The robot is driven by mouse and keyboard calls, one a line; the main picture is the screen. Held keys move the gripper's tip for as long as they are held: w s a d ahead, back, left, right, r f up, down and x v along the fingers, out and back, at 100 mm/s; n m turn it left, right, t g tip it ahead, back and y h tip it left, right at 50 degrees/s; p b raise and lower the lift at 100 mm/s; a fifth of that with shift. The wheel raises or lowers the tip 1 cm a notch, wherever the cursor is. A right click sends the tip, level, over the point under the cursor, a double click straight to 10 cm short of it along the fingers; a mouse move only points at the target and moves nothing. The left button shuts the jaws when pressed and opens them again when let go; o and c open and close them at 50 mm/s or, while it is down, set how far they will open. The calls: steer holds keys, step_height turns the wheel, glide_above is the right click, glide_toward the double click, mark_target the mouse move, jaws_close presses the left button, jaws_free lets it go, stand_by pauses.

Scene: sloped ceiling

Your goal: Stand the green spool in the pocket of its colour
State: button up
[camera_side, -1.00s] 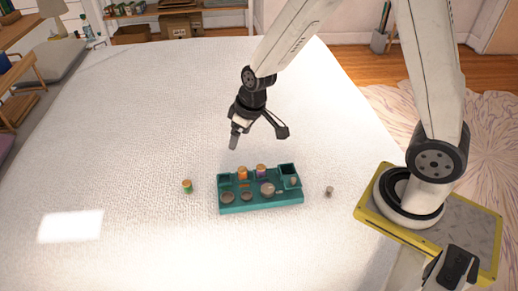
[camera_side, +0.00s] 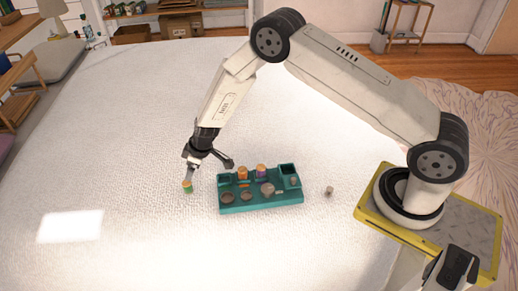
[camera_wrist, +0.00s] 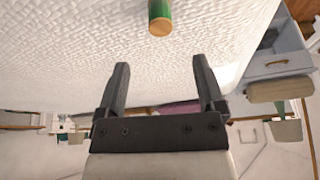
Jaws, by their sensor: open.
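The green spool (camera_side: 187,187), green with an orange-tan end, stands on the white surface to the left of the teal tray. In the wrist view the green spool (camera_wrist: 160,17) shows at the top, partly cut off by the frame edge. My gripper (camera_side: 207,167) is just above and beside it in the side view. In the wrist view my gripper (camera_wrist: 160,75) is open and empty, with the spool beyond the fingertips. The teal tray (camera_side: 262,205) has several pockets; an orange spool (camera_side: 242,173) and a purple spool (camera_side: 261,170) stand in its back row.
A small grey piece (camera_side: 329,191) lies right of the tray. Several round discs sit in the tray's front row. The white surface (camera_side: 130,150) is otherwise clear around the spool, with a bright light patch at the left.

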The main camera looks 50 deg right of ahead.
mark_target(187, 183)
steer(key=shift+x, duration=1)
steer(key=shift+x, duration=1.3)
steer(key=shift+x, duration=2.6)
steer(key=shift+a, duration=0.1)
jaws_close()
